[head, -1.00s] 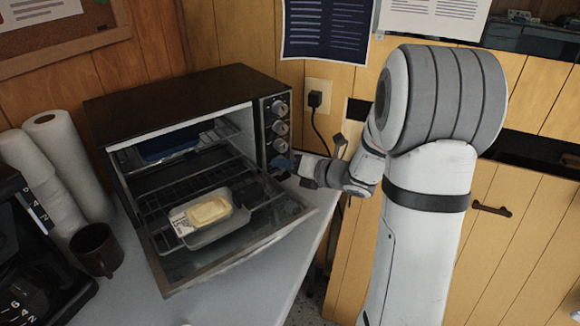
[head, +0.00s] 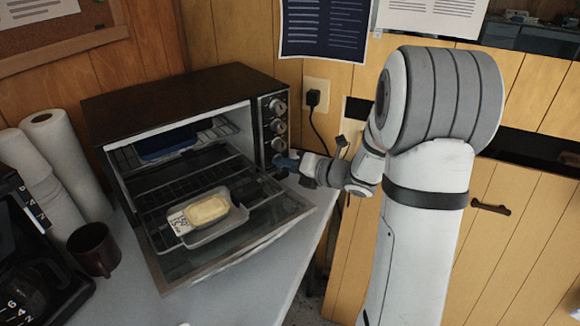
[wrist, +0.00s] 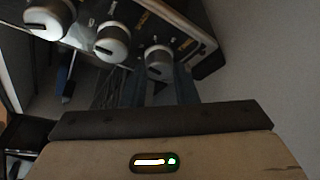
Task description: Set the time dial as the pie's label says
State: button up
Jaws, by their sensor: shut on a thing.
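A toaster oven (head: 180,100) stands on the counter with its door down. A pale pie (head: 208,210) sits in a tray on the pulled-out rack, and its white label (head: 180,222) lies at its left side. The label's print is too small to read. A column of silver dials runs down the oven's right panel. My gripper (head: 287,163) is at the lowest dial, which it mostly hides in the head view. In the wrist view my gripper's fingers (wrist: 160,86) are shut on this dial (wrist: 158,60). Its setting cannot be read.
Two other dials (wrist: 112,42) (wrist: 48,12) are close by in the wrist view. The open oven door (head: 235,250) juts out below my gripper. Paper rolls (head: 60,165), a dark mug (head: 95,248) and a coffee maker (head: 30,265) stand at left. A plug and cord hang behind.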

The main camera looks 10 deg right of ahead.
jog(key=m+y+b, duration=0.1)
jog(key=m+y, duration=0.1)
jog(key=m, duration=0.1)
jog(key=shift+f+b, duration=0.25)
jog(key=shift+b, duration=0.1)
jog(key=shift+a+m+t+y+b, duration=0.1)
jog(key=shift+m+t+y+b, duration=0.5)
jog(key=shift+m, duration=0.9)
jog(key=shift+r, duration=0.1)
